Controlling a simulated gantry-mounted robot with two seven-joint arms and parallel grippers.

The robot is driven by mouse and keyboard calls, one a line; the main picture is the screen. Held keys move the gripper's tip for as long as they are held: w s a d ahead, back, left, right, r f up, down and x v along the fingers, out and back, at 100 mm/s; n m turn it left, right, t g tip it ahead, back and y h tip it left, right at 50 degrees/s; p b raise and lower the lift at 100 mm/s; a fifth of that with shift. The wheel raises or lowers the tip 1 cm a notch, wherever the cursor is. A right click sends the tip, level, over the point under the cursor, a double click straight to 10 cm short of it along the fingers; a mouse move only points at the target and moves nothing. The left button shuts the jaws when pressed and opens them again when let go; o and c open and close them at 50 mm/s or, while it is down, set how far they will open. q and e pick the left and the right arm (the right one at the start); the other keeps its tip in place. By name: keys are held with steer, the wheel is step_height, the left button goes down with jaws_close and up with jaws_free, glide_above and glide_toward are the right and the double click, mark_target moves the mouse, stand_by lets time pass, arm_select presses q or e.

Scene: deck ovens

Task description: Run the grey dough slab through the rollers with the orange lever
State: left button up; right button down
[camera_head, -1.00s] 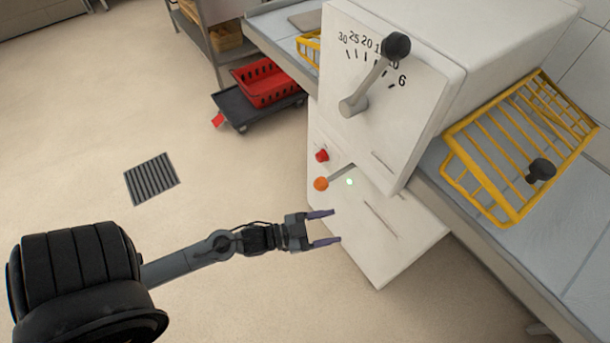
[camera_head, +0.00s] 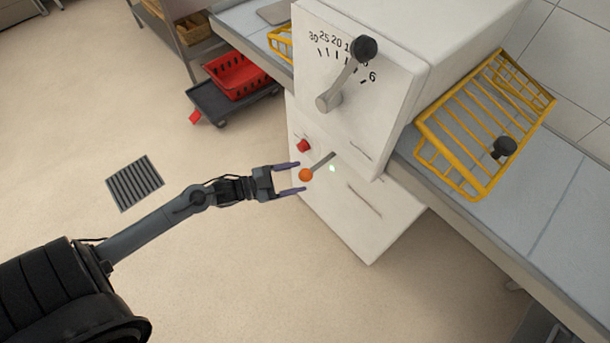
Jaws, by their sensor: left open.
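The orange lever (camera_head: 306,175) is an orange ball on a short grey rod on the front of the white sheeter machine (camera_head: 345,195). My left gripper (camera_head: 291,178) is open, its two purple fingers pointing right at the ball. The ball appears at the fingertips, between them in the picture; I cannot tell whether they touch. The grey dough slab is not clearly recognisable; a flat grey-brown piece (camera_head: 276,12) lies on the left belt at the top. The rollers are hidden inside the machine. My right gripper is not in view.
A yellow wire guard (camera_head: 473,130) covers the right belt (camera_head: 560,190). A red crate (camera_head: 238,78) stands on a dark dolly.

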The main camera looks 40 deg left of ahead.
mark_target(306, 176)
arm_select(q)
steer(key=shift+b+x, duration=0.35)
steer(key=shift+x, duration=1.5)
